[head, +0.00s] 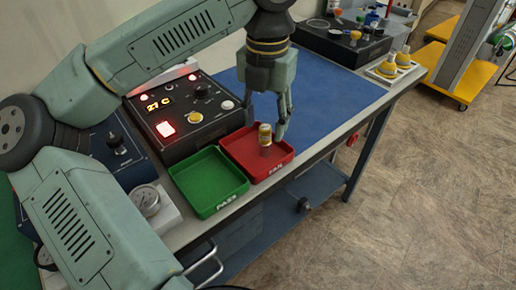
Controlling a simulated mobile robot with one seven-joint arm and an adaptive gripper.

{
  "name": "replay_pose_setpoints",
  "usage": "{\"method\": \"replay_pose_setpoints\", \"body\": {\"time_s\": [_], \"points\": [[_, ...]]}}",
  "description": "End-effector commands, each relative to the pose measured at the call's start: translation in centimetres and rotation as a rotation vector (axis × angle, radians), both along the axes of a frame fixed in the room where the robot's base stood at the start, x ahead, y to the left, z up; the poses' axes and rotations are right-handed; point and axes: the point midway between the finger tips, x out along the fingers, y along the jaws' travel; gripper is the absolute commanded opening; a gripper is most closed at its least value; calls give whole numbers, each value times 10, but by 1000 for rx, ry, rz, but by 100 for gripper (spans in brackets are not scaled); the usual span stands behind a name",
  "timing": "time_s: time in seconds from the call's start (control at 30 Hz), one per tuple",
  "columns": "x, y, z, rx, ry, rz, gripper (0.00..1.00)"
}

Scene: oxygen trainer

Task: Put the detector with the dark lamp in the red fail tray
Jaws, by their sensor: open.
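Two more yellow-topped detectors (387,68) (402,58) stand on a pale holder (377,76) at the far right of the bench.
The green PASS tray (209,181) is empty, left of the red tray. A black control box (176,147) with a lit "27 C" display stands behind the trays. Another dark box (328,39) is at the back. The blue mat (333,95) is clear right of my gripper.

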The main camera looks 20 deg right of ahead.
Motion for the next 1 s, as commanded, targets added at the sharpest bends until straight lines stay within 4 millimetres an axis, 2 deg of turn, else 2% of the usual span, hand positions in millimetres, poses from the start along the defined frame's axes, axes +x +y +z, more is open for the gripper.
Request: {"method": "replay_pose_setpoints", "body": {"time_s": [0.03, 0.2, 0.4, 0.6, 1.0], "points": [[1, 0, 12, 1, -5, 2, 44], [0, 0, 49, 0, -4, 2, 44], [0, 0, 80, 0, -1, 1, 44], [0, 0, 90, 1, -1, 0, 44], [0, 0, 90, 0, 0, 0, 44]]}}
